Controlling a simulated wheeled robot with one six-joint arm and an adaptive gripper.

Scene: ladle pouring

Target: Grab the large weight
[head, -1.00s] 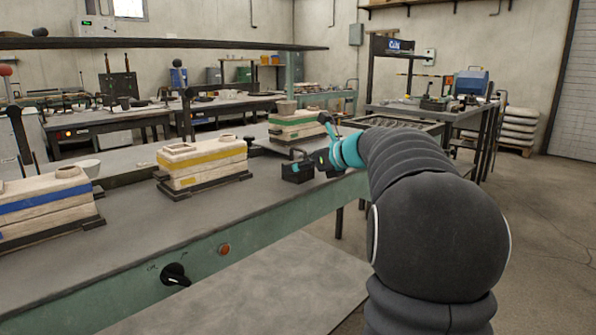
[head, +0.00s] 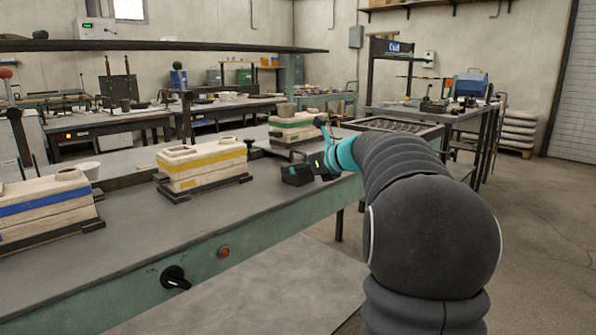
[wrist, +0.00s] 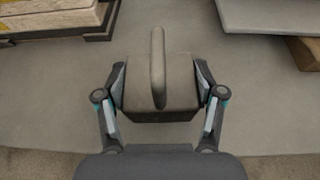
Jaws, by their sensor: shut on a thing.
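The large weight is a dark grey block (wrist: 178,93) with a loop handle on top, seen in the middle of the wrist view. My gripper (wrist: 161,88) has one finger pad against each side of the block and is shut on it. In the head view the weight (head: 296,173) shows as a dark block on the bench at the end of my arm, with my gripper (head: 318,166) at it. From these views I cannot tell whether the block touches the bench.
On the bench (head: 240,215) stand a yellow-striped mould (head: 203,163), a blue-striped mould (head: 45,205) at left and a green-striped mould (head: 296,128) behind the weight. A grated tray (head: 395,126) lies to the right.

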